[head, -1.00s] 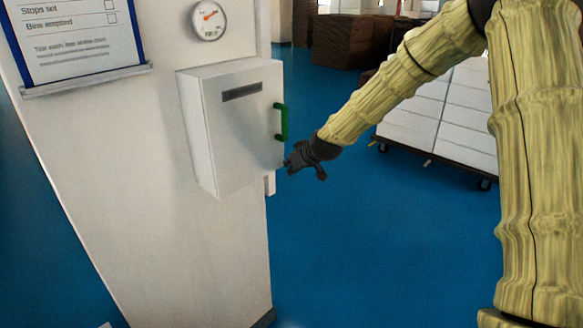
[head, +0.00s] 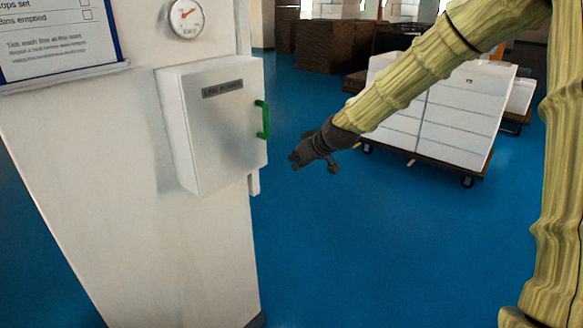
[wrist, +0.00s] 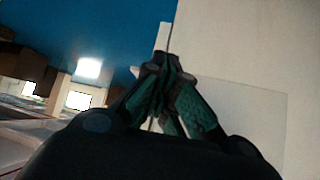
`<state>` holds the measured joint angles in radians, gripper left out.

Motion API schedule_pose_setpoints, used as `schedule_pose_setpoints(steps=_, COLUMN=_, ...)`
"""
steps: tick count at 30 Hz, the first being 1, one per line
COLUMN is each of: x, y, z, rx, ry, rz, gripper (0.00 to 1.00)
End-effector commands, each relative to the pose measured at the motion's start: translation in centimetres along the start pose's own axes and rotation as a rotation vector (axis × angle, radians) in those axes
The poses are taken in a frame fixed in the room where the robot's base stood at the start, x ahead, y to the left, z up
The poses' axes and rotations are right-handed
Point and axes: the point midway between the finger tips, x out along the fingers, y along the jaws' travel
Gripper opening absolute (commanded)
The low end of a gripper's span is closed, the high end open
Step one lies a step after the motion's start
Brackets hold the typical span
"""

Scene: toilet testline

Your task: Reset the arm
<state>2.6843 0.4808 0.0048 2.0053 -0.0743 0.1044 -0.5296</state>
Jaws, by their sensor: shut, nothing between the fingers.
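My gripper (head: 298,163) is at the end of my outstretched arm, in the middle of the head view. It is shut and empty, in free air to the right of a white wall box with a green handle (head: 262,119). A visible gap of blue floor lies between the gripper and the box (head: 215,135). The box door looks closed. In the wrist view the dark fingers (wrist: 165,75) are together, with pale surfaces behind them.
A cart (head: 440,110) stacked with white boxes stands on the floor behind my arm. Brown stacks (head: 330,45) stand further back. A gauge (head: 187,17) and a checklist board (head: 60,40) are on the white pillar (head: 90,150). Blue floor (head: 370,250) is clear below my gripper.

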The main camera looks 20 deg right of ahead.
Motion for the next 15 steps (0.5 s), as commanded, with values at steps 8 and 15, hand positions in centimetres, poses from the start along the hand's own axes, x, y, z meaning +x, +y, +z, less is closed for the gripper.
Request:
schedule_pose_setpoints(steps=8, x=-2.3, y=0.5, z=0.0, rx=-0.001, ry=0.001, rz=0.000, gripper=0.00)
schedule_pose_setpoints(steps=15, x=-3.1, y=0.6, z=0.0, rx=0.000, ry=0.000, rz=0.000, gripper=0.00)
